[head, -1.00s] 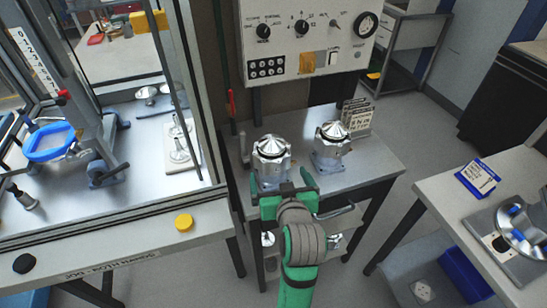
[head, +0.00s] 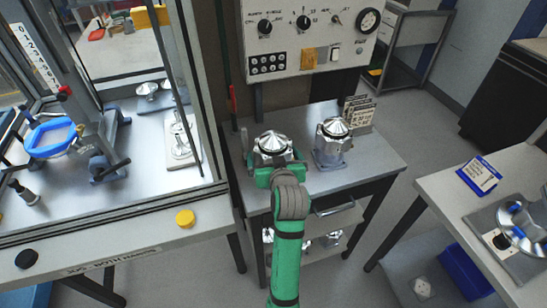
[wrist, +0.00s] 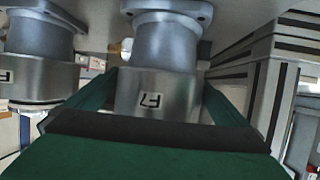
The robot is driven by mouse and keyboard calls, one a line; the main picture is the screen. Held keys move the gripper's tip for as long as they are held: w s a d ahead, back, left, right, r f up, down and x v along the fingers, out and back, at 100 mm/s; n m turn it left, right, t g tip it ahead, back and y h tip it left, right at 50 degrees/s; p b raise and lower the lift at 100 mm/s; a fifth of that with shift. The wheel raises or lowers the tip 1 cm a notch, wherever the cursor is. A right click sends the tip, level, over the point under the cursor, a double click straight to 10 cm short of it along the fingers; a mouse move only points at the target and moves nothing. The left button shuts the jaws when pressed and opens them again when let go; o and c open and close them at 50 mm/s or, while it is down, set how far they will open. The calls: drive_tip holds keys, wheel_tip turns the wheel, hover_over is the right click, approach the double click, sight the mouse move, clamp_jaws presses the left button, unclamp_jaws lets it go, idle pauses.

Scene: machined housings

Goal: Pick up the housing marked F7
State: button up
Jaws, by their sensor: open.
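The housing marked F7 (wrist: 155,90) is a silvery machined body with a flange, shown upside down in the wrist view with its F7 label facing the camera.
A second, similar housing (head: 332,143) stands just right of F7; in the wrist view it is at left (wrist: 40,55), its label partly cut off. Label cards (head: 358,112) stand behind it. A control panel (head: 310,40) hangs behind the table (head: 365,170). A glazed enclosure (head: 205,110) is at left.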

drive_tip(key=shift+w, duration=0.15)
drive_tip(key=c, duration=1.5)
drive_tip(key=shift+r, duration=0.1)
drive_tip(key=c, duration=0.4)
drive_tip(key=shift+d, duration=0.1)
